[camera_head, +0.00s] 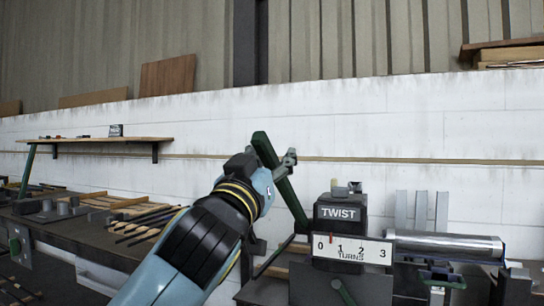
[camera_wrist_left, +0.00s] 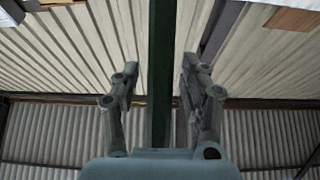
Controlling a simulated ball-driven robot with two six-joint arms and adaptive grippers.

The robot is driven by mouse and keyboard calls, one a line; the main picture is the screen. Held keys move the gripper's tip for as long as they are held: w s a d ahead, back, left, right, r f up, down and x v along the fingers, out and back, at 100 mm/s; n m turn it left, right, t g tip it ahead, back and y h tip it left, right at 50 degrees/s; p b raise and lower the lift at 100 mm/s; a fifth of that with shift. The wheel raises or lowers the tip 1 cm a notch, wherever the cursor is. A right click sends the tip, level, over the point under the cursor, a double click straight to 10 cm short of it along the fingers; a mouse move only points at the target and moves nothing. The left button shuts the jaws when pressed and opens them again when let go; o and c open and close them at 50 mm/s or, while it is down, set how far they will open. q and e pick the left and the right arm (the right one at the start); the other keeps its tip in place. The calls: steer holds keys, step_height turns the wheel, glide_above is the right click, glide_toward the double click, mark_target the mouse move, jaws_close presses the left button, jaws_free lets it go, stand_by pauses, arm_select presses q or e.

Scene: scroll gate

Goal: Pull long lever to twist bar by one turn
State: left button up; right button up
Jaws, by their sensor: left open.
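The long lever (camera_head: 292,200) is a dark green bar. It rises tilted to the left from beside the black TWIST box (camera_head: 338,212). My left gripper (camera_head: 279,167) is at its upper part. In the left wrist view, the lever (camera_wrist_left: 161,100) runs between the two spread fingers of my left gripper (camera_wrist_left: 160,72), with gaps on both sides. The turns scale (camera_head: 352,250) reads 0 to 3, with its red pointer between 0 and 1. A shiny metal cylinder (camera_head: 445,246) lies to the right of the box. My right gripper is not in view.
A bench (camera_head: 95,243) with dark rods (camera_head: 150,220) and blocks extends to the left. A wooden shelf (camera_head: 105,140) is on the white wall behind. Space above the lever is clear.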

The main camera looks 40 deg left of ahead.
arm_select(q)
jaws_close()
stand_by(0.4)
